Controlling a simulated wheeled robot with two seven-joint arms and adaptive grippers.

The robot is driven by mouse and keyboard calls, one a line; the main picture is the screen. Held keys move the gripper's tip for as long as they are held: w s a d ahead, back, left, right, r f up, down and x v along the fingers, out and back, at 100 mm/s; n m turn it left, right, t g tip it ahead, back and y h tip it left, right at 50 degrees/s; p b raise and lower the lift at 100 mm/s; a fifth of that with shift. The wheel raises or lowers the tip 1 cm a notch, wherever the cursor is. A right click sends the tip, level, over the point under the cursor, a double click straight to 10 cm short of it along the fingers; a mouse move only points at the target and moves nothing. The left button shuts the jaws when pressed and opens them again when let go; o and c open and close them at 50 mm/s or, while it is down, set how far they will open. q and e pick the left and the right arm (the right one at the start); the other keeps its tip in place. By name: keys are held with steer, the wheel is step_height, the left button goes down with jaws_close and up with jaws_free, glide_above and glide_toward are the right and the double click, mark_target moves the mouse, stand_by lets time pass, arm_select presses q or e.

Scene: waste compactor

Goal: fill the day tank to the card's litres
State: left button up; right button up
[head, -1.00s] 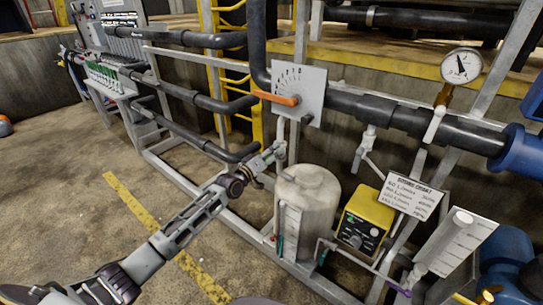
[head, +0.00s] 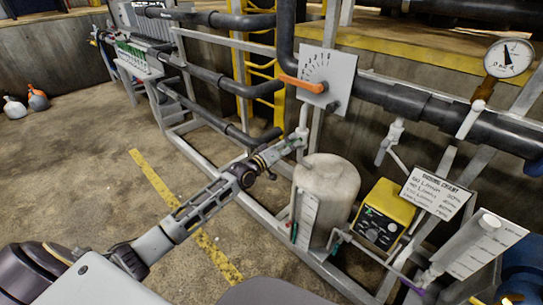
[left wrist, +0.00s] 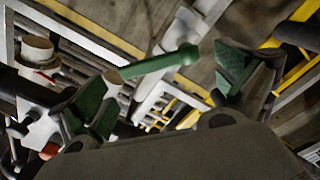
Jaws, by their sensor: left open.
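The day tank (head: 335,180) is a pale upright cylinder with a marked sight strip (head: 307,215) on its front. A dosing chart card (head: 436,192) stands to its right; its litre figures are too small to read surely. My left gripper (head: 297,141) is just above and left of the tank top, beside a pale vertical pipe. In the left wrist view its green-padded fingers (left wrist: 165,88) are apart. A green lever (left wrist: 160,62) with a round knob lies across the gap, beside an open pale pipe end (left wrist: 113,77); contact is unclear. My right gripper is not in view.
An orange lever (head: 302,84) sits on a dial plate (head: 325,75) above the tank. A yellow pump box (head: 384,215) and another marked gauge (head: 482,245) stand to the right. A pressure gauge (head: 508,58) is upper right.

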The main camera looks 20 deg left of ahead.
arm_select(q)
steer(key=v, duration=0.8)
steer(key=shift+s, duration=0.25)
steer(key=shift+a, duration=0.1)
steer(key=shift+m, duration=0.3)
stand_by(0.5)
